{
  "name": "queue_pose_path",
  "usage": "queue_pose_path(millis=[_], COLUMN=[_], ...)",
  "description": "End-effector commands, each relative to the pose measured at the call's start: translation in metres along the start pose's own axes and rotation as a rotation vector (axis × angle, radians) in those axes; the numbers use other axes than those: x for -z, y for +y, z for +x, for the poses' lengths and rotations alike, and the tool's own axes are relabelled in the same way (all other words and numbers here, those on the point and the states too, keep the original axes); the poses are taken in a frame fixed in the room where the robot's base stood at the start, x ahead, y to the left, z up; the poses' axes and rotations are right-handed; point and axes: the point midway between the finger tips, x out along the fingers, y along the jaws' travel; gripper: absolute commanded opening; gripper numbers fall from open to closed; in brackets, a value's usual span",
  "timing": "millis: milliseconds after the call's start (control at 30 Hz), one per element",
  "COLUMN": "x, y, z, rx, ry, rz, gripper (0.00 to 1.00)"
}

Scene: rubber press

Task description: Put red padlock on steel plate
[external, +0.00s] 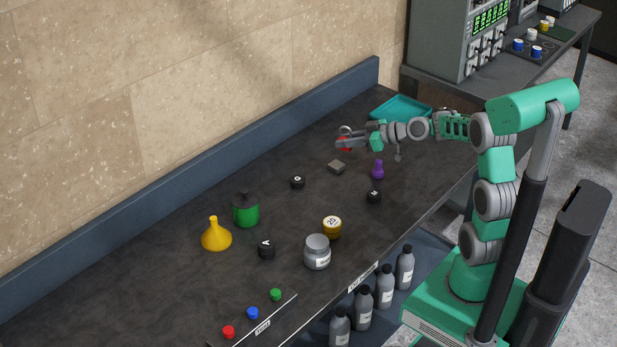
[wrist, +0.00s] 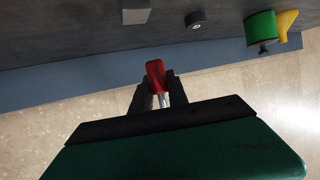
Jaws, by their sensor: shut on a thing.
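My gripper (external: 350,141) is shut on the red padlock (external: 343,146) above the far part of the dark worktop. In the wrist view the padlock (wrist: 155,74) sticks out past the fingertips (wrist: 157,88), and its silver shackle lies between the dark fingers. The steel plate (external: 336,167) looks to be the small grey square lying flat on the worktop, below the padlock in the external view. It also shows at the top of the wrist view (wrist: 135,9), apart from the padlock. The exact height of the padlock cannot be told.
A purple piece (external: 377,170), a black weight (external: 298,182) and another black weight (external: 374,197) stand around the plate. A teal tray (external: 388,108) lies behind. A green can (external: 245,211), yellow funnel (external: 216,235) and grey jar (external: 317,256) are farther off. A blue-grey ledge (external: 200,180) lines the wall.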

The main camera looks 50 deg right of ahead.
Motion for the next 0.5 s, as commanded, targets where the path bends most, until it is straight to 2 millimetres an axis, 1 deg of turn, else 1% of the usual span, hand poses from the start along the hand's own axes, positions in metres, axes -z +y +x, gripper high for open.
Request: queue_pose_path(millis=[33,133,267,333,400,500], x=[-0.009,-0.02,-0.027,-0.033,-0.046,-0.057], y=[0.003,0.011,0.016,0.018,0.018,0.018], z=[0.013,0.03,0.041,0.048,0.051,0.056], rx=[0.005,0.003,0.002,0.002,0.003,0.002], ry=[-0.005,-0.003,-0.002,-0.003,-0.004,-0.001], rz=[0.005,0.004,0.001,0.003,0.006,0.003], gripper=[0.0,0.0,0.0,0.0,0.0,0.0])
